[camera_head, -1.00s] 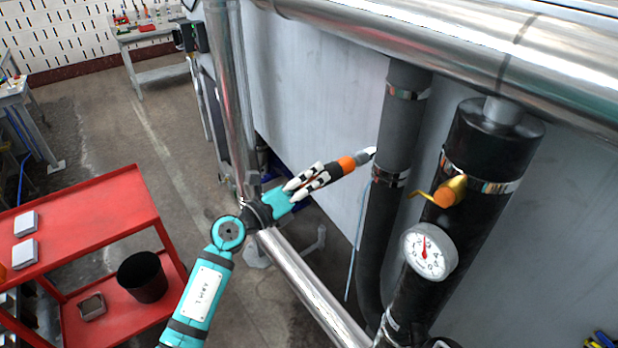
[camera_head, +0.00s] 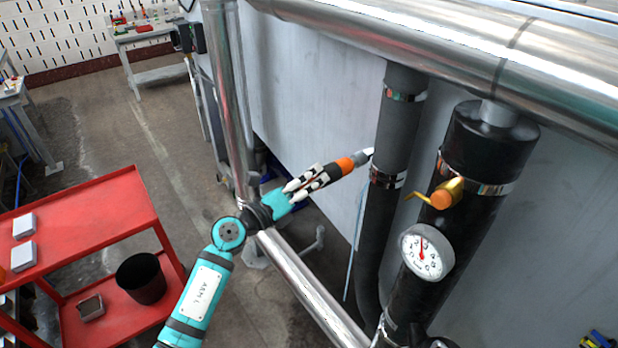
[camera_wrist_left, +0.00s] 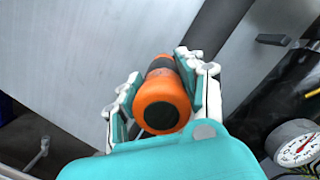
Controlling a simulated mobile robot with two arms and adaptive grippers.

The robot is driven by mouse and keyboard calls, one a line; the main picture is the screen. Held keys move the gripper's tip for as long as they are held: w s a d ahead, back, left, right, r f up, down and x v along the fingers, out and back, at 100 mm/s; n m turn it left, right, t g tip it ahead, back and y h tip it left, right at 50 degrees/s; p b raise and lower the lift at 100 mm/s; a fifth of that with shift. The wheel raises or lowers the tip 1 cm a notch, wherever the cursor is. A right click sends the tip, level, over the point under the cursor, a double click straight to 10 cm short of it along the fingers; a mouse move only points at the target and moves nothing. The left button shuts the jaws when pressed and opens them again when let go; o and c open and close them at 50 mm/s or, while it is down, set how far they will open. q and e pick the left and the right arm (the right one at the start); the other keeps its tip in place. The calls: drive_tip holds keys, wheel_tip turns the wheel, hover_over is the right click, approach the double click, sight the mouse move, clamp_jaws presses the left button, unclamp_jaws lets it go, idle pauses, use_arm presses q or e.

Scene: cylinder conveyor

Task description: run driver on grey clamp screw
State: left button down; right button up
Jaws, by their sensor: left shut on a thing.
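My left gripper (camera_head: 308,182) is shut on an orange and black driver (camera_head: 343,166). The driver points up and right, with its grey front end close to the grey hose (camera_head: 398,135). A shiny clamp band (camera_head: 388,178) goes around this hose just below the driver's front end. Another band (camera_head: 405,95) sits higher on it. I cannot make out the clamp screw or tell whether the tip touches it. In the left wrist view the driver (camera_wrist_left: 162,100) lies between the fingers, its rear end facing the camera and its tip hidden. My right gripper is not in view.
A thicker black pipe (camera_head: 475,195) with a yellow-orange valve (camera_head: 447,194) and a gauge (camera_head: 427,252) stands to the right. Steel rails (camera_head: 310,285) run below and left of the gripper. A red cart (camera_head: 85,225) holds a black bin (camera_head: 142,278).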

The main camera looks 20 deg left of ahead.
use_arm(q)
drive_tip(key=shift+r, duration=0.15)
idle(0.8)
drive_tip(key=shift+p+v, duration=0.35)
drive_tip(key=shift+v, duration=1.25)
drive_tip(key=shift+a, duration=0.15)
